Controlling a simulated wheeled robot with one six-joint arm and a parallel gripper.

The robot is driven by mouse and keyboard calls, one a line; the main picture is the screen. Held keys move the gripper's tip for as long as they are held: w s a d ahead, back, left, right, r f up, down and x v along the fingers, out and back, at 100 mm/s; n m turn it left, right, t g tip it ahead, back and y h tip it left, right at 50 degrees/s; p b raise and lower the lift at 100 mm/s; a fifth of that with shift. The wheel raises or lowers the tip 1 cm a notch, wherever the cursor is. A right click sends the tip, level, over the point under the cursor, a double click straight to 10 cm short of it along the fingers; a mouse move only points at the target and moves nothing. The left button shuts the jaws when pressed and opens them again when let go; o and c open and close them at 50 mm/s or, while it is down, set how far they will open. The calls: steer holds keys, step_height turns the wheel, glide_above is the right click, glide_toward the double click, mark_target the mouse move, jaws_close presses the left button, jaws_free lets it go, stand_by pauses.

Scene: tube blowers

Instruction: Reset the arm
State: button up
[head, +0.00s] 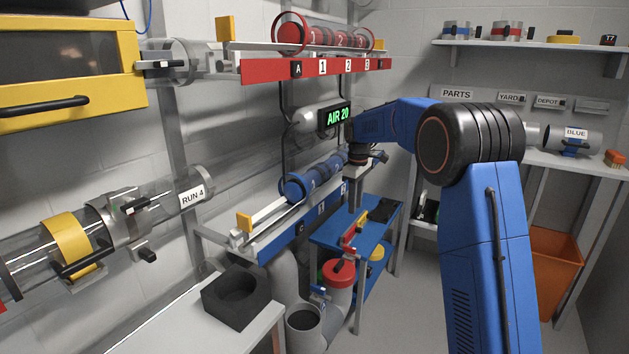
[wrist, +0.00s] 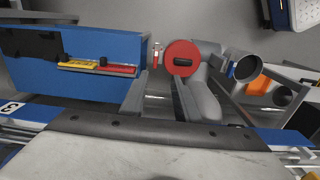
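My gripper (head: 356,195) points down at the end of my blue arm in the head view, above the blue bench (head: 330,236) and in front of the lower blue rack (head: 270,247). In the wrist view my gripper (wrist: 160,90) shows two grey fingers standing apart with nothing visible between them. The red round cap (wrist: 182,58) appears just beyond the right finger. The blue bench (wrist: 75,90) lies to the left, with a yellow and red strip (wrist: 97,67) on it.
The upper red rack (head: 315,68) carries red cylinders; the lower one carries blue cylinders (head: 310,182). A black block (head: 236,293) with a round hollow sits on a light table. Grey pipes (head: 304,325) stand below. An orange bin (head: 555,265) is at right. Clear tubes run along the left wall.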

steer(key=s+d+r+m+t, duration=0.1)
steer(key=s+r+m, duration=0.15)
steer(key=s, duration=0.65)
steer(key=s+d+r+m, duration=0.15)
steer(key=s+r, duration=0.25)
steer(key=s, duration=0.5)
steer(key=s+d+r+m+t, duration=0.15)
steer(key=s+r, duration=0.25)
steer(key=s, duration=0.5)
steer(key=s+d+f+m+t, duration=0.1)
steer(key=s+f, duration=0.4)
steer(key=s, duration=0.8)
steer(key=s+d+f+m+t, duration=0.1)
steer(key=s+f+m, duration=0.3)
steer(key=s, duration=1)
steer(key=shift+f, duration=0.35)
